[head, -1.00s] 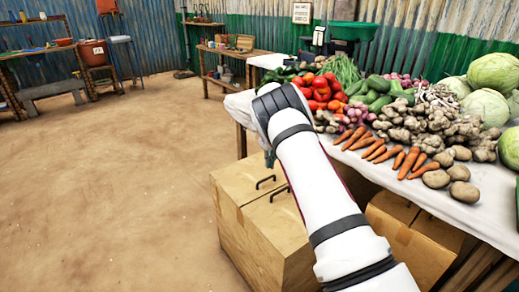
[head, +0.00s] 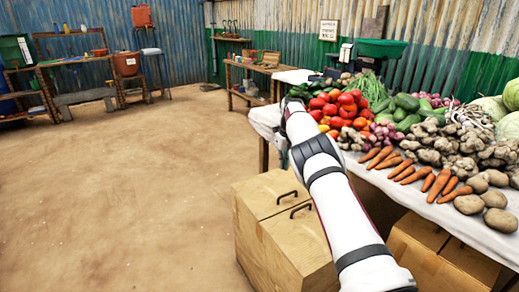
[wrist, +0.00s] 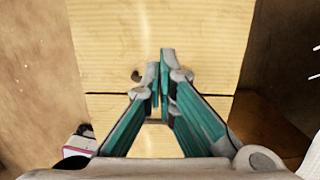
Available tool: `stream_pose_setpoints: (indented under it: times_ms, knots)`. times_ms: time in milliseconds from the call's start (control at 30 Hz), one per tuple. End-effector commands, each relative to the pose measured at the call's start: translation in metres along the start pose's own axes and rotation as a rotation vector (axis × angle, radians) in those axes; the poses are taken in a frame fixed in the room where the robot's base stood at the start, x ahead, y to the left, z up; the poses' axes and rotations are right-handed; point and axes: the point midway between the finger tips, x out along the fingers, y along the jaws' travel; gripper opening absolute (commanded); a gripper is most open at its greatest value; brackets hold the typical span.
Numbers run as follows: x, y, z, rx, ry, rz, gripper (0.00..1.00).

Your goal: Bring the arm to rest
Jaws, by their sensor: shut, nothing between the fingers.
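My arm (head: 345,215) reaches up from the lower right of the head view, in front of the vegetable table. Its far end shows beside the table's near left corner, and the fingers cannot be made out there. In the wrist view my gripper (wrist: 162,75) is shut and empty, its teal fingers close together. It points at the wooden top of a box (wrist: 160,28), with a dark handle (wrist: 137,75) partly behind the fingers. I cannot tell the gap between fingertips and box.
Wooden boxes with handles (head: 265,205) stand on the floor below the arm. The white-covered table (head: 455,212) bears peppers (head: 343,108), carrots (head: 415,172) and potatoes (head: 468,204). A workbench (head: 250,80) stands behind. The dirt floor (head: 120,190) at left is open.

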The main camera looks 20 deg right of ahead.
Motion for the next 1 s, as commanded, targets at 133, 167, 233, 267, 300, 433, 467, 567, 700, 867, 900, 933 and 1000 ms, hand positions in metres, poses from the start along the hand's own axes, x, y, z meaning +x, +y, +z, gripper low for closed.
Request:
stream_pose_setpoints:
  times_ms: [133,167,233,267,300,433,467,567,700,867,900,933,1000]
  knots:
    - [-0.01,-0.001,0.0,-0.015,-0.003,0.0,0.0]
    - [-0.017,-0.002,-0.001,-0.027,-0.006,0.0,0.0]
    - [-0.039,-0.004,-0.002,-0.068,-0.013,0.001,0.0]
    - [-0.05,-0.004,-0.004,-0.092,-0.015,0.002,0.0]
    - [-0.067,-0.005,-0.007,-0.13,-0.02,0.003,0.0]
    - [-0.125,0.001,-0.023,-0.278,-0.033,0.015,0.0]
    - [-0.138,0.003,-0.027,-0.315,-0.037,0.018,0.0]
    - [-0.178,0.013,-0.045,-0.441,-0.047,0.03,0.0]
    - [-0.229,0.035,-0.076,-0.632,-0.065,0.047,0.0]
    - [-0.278,0.067,-0.118,-0.87,-0.086,0.066,0.0]
    - [-0.288,0.076,-0.13,-0.931,-0.09,0.071,0.0]
    - [-0.296,0.084,-0.139,-0.979,-0.095,0.074,0.0]
    - [-0.312,0.1,-0.161,-1.092,-0.103,0.079,0.0]
